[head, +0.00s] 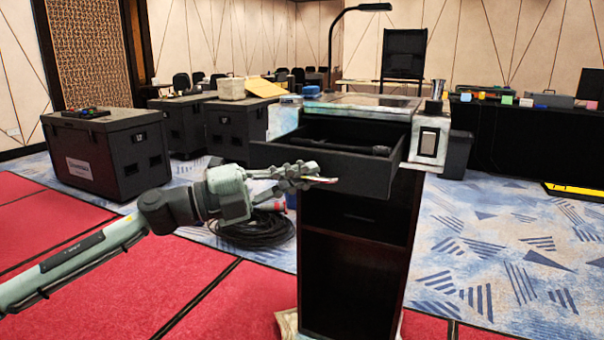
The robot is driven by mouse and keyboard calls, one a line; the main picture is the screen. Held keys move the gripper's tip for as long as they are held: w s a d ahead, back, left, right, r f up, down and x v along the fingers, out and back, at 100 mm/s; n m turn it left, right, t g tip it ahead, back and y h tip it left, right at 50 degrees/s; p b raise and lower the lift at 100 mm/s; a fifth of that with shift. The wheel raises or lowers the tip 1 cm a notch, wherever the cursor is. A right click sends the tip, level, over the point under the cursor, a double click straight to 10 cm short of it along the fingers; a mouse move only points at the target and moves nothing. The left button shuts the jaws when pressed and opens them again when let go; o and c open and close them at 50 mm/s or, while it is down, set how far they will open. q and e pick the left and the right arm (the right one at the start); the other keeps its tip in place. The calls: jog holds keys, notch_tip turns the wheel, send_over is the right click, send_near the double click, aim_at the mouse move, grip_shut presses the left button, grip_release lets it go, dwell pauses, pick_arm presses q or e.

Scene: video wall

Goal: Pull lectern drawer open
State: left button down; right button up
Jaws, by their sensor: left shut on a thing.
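The lectern (362,104) stands at the centre of the head view, with a bent-neck lamp rising from its top. Its dark drawer (358,176) juts out at the front below the top. The drawer's inside shows, and a dark object (342,147) lies in it. My left gripper (318,181) reaches in from the left and is shut at the drawer's front face, on what seems to be its handle. The gripper fingers hide the handle. My right gripper is not in view.
A coiled black cable (256,231) lies on the floor left of the lectern. Black cases (108,150) stand at the left and behind. A dark bin (456,154) and a black-draped table (520,140) stand to the right. The patterned carpet at right front is clear.

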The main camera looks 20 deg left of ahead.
pick_arm(q)
jog(key=shift+s, duration=0.15)
jog(key=c, duration=1.9)
grip_release()
jog(key=v, duration=1.2)
jog(key=shift+r, duration=0.1)
